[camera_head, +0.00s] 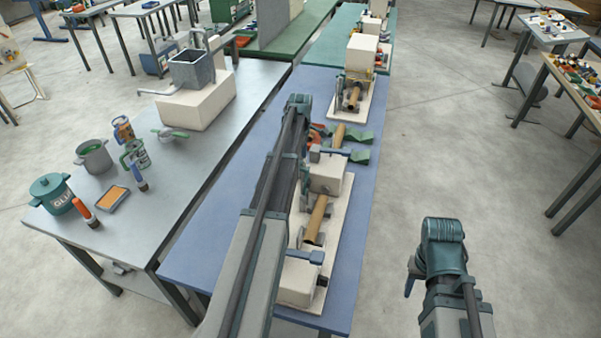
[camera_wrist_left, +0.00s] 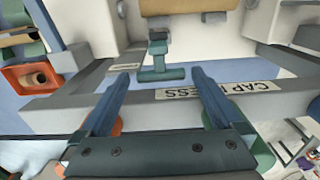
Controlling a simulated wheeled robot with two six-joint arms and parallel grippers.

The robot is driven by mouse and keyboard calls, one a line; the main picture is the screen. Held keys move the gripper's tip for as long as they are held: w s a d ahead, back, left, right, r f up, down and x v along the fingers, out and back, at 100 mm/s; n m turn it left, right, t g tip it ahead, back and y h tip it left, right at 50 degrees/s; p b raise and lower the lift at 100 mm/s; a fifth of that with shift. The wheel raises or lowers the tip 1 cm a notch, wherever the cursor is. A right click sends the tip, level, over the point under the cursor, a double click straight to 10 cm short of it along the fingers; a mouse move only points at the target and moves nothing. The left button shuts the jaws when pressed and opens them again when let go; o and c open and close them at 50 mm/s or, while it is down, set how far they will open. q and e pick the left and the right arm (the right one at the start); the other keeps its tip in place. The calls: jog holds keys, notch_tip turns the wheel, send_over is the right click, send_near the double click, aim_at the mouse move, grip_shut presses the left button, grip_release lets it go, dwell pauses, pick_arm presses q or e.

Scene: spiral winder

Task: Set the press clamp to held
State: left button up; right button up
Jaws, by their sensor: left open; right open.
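In the left wrist view a teal T-shaped handle (camera_wrist_left: 160,74) hangs on a short stem from the press. A grey bar labelled "CAP PRESS" (camera_wrist_left: 255,88) runs across beside it. My left gripper (camera_wrist_left: 159,76) is open, its two blue fingers on either side of the handle with gaps at both sides. I cannot tell the depth between fingertips and handle. In the head view my left arm hides much of the winder (camera_head: 328,180) and I cannot make out its fingers. My right gripper (camera_head: 411,279) is mostly hidden by its arm, over open floor.
Cardboard tubes (camera_head: 316,218) lie along the winder on the blue table (camera_head: 215,235). An orange part (camera_wrist_left: 32,77) is at the left in the wrist view. A glue pot (camera_head: 52,195) and tools stand on the grey table (camera_head: 140,215).

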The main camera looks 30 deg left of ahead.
pick_arm(q)
notch_tip(320, 180, down, 3)
jog(key=shift+r+b, duration=0.2)
jog(key=shift+b, duration=0.55)
pick_arm(e)
notch_tip(320, 180, down, 2)
jog(key=shift+f, duration=0.25)
pick_arm(q)
jog(key=shift+r, duration=0.1)
grip_shut()
